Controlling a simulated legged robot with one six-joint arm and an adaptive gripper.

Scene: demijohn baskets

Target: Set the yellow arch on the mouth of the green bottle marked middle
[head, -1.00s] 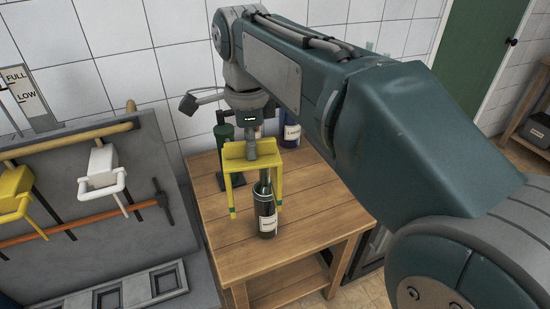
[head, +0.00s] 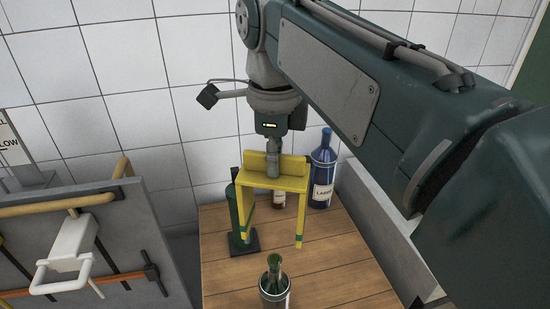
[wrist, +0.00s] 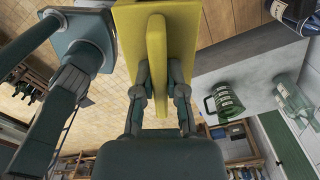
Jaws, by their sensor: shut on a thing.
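The yellow arch (head: 290,183) hangs upright, legs down, with green bands near its leg ends. My gripper (head: 272,172) is shut on the ridge on top of it; the wrist view also shows the arch (wrist: 187,45) between the fingers (wrist: 158,85). A green-necked bottle (head: 274,268) with a dark body and pale label stands at the table's near edge, cut off by the frame. Its label cannot be read. In the head view the arch appears above and behind this bottle, apart from it.
A wooden table (head: 330,252) bears a green upright (head: 236,212) on a black base, partly behind the arch's left leg. A grey rack (head: 140,225) with a white-handled item (head: 72,245) is left.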

